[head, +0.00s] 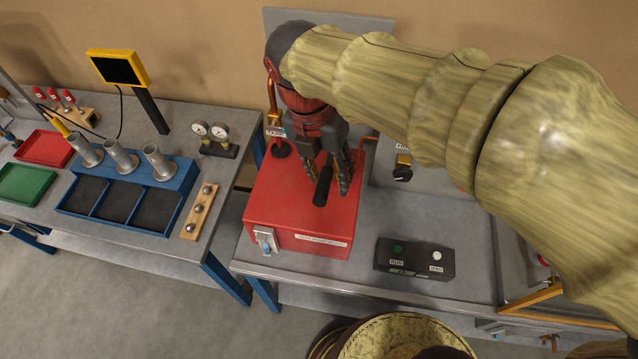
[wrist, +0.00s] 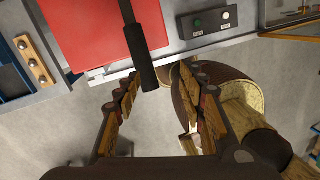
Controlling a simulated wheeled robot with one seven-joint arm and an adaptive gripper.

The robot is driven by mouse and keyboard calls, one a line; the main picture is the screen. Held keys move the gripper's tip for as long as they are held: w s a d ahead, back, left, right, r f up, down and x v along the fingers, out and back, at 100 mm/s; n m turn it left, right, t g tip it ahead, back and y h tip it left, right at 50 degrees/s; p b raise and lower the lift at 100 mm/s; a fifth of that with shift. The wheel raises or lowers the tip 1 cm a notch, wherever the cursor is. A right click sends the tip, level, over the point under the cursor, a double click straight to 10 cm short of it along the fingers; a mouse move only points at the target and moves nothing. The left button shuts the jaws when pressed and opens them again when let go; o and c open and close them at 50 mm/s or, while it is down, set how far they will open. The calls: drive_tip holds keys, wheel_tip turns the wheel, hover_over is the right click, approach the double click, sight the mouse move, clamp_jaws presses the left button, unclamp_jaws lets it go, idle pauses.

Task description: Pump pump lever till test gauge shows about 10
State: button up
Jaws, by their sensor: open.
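The pump is a red box (head: 290,215) on the grey bench, with a black lever handle (head: 322,186) above its top. In the wrist view the lever (wrist: 142,50) runs from the top edge to a free end between my fingers, closer to the left one. My gripper (head: 332,172) is open above the red box, its fingers around the handle but not closed on it. It also shows in the wrist view (wrist: 162,78). Two small round gauges (head: 210,132) stand on the left bench. I cannot tell which is the test gauge, and their readings are too small to read.
A black box (head: 415,259) with a green and a white button sits right of the pump. A black knob (head: 402,174) is on the panel behind. A blue divided tray (head: 125,225) and a wooden strip with metal balls (head: 198,212) lie left, across a gap between benches.

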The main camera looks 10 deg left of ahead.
sight(320, 189)
drive_tip(key=a+n, duration=0.1)
drive_tip(key=a+n+p, duration=0.1)
drive_tip(key=shift+w+a+r+n, duration=0.1)
drive_tip(key=shift+a+r+n, duration=0.2)
drive_tip(key=shift+r, duration=0.1)
drive_tip(key=shift+a+f, duration=0.1)
drive_tip(key=shift+f, duration=0.05)
drive_tip(key=f, duration=0.2)
drive_tip(key=d+f, duration=0.1)
drive_tip(key=f, duration=0.4)
drive_tip(key=shift+d+f, duration=0.2)
drive_tip(key=shift+d, duration=0.05)
drive_tip(key=shift+c, duration=1.1)
drive_tip(key=c, duration=0.7)
clamp_jaws()
